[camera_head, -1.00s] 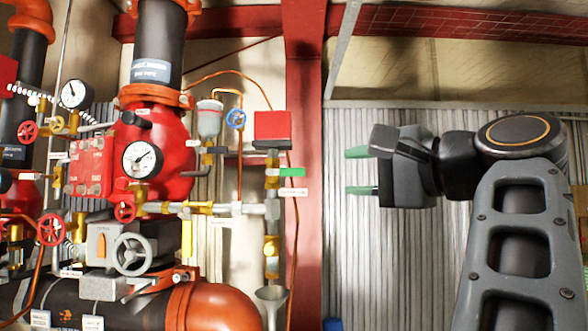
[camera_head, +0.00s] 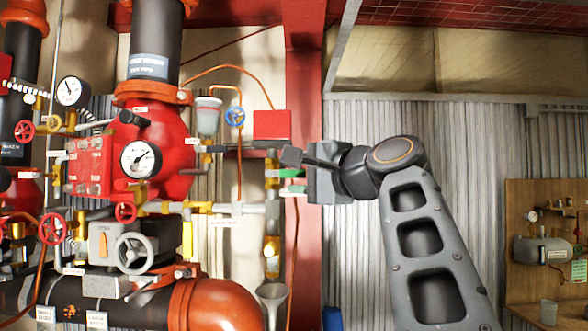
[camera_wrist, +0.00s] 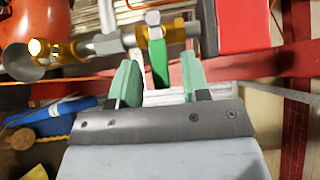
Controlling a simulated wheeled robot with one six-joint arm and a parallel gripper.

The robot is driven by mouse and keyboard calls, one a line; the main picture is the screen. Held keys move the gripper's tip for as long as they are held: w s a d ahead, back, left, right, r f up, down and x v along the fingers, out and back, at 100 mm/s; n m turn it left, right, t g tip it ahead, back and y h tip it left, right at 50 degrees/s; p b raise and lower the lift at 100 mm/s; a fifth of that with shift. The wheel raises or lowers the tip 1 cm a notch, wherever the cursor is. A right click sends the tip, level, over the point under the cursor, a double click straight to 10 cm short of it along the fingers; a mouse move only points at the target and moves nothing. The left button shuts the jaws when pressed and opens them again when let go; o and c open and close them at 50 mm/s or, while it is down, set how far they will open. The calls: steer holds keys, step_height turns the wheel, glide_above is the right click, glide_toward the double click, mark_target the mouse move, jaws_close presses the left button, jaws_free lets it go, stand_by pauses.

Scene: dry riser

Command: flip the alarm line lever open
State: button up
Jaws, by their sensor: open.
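The alarm line lever (camera_head: 289,173) is a short green handle on the right side of the vertical pipe, below the red box. In the wrist view the green lever (camera_wrist: 159,63) hangs from a brass-and-grey valve fitting and points toward my gripper. My gripper (camera_head: 296,181) is open, with its green fingers reaching left to the lever. In the wrist view my gripper (camera_wrist: 160,74) has one fingertip on each side of the lever, with visible gaps. The fingers are not closed on it. In the head view the upper finger is hard to make out.
A red box (camera_head: 272,124) sits just above the lever. A red steel column (camera_head: 304,250) stands behind my gripper. A blue handwheel (camera_head: 235,116), copper tubing and a grey funnel (camera_head: 271,292) are close on the left. A wooden board with equipment (camera_head: 520,215) is at far right.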

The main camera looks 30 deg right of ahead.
steer(key=shift+x, duration=0.8)
jaws_close()
